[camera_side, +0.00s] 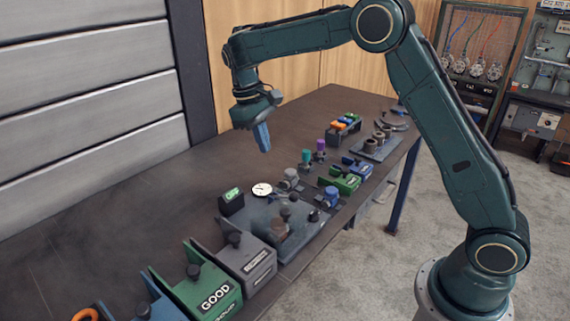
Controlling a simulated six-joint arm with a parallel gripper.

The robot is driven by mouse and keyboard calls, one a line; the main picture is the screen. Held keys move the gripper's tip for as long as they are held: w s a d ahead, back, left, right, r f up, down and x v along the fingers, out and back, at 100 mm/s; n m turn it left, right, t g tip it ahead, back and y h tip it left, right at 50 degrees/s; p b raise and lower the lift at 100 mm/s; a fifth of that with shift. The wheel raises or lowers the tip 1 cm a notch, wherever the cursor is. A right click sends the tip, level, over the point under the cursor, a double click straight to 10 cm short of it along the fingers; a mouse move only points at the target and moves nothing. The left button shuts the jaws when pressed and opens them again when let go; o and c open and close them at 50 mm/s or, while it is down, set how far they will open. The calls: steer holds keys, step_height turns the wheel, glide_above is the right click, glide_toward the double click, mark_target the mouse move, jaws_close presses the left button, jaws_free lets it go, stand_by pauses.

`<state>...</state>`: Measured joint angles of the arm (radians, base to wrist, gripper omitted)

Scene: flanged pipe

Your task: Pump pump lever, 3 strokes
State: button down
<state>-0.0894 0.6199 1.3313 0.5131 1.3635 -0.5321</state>
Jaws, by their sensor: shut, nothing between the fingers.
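My gripper (264,147) hangs above the dark table, its blue fingers pointing down, shut and empty. It is well above the table and touches nothing. Below it, nearer the camera, a grey fixture plate (258,214) carries several small dark and brownish parts. I cannot tell which of these parts, if any, is the pump lever. A white round dial (262,189) and a small box with a lit green display (231,195) stand at the plate's far edge.
The table's left part is clear.

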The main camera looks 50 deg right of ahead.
glide_toward(292, 195)
steer(key=w+f, duration=0.3)
steer(key=f, duration=0.2)
steer(key=shift+s+d+f, duration=0.3)
steer(key=shift+s+f, duration=0.2)
steer(key=shift+s, duration=0.1)
steer(key=shift+s+d+f, duration=0.3)
steer(key=shift+s+f, duration=0.15)
steer(key=shift+s, duration=0.1)
steer(key=shift+s, duration=0.15)
steer(key=shift+s+f+t, duration=0.6)
steer(key=shift+s+t, duration=0.05)
steer(key=shift+t, duration=0.55)
steer(key=shift+s+f, duration=0.55)
steer(key=shift+f, duration=0.1)
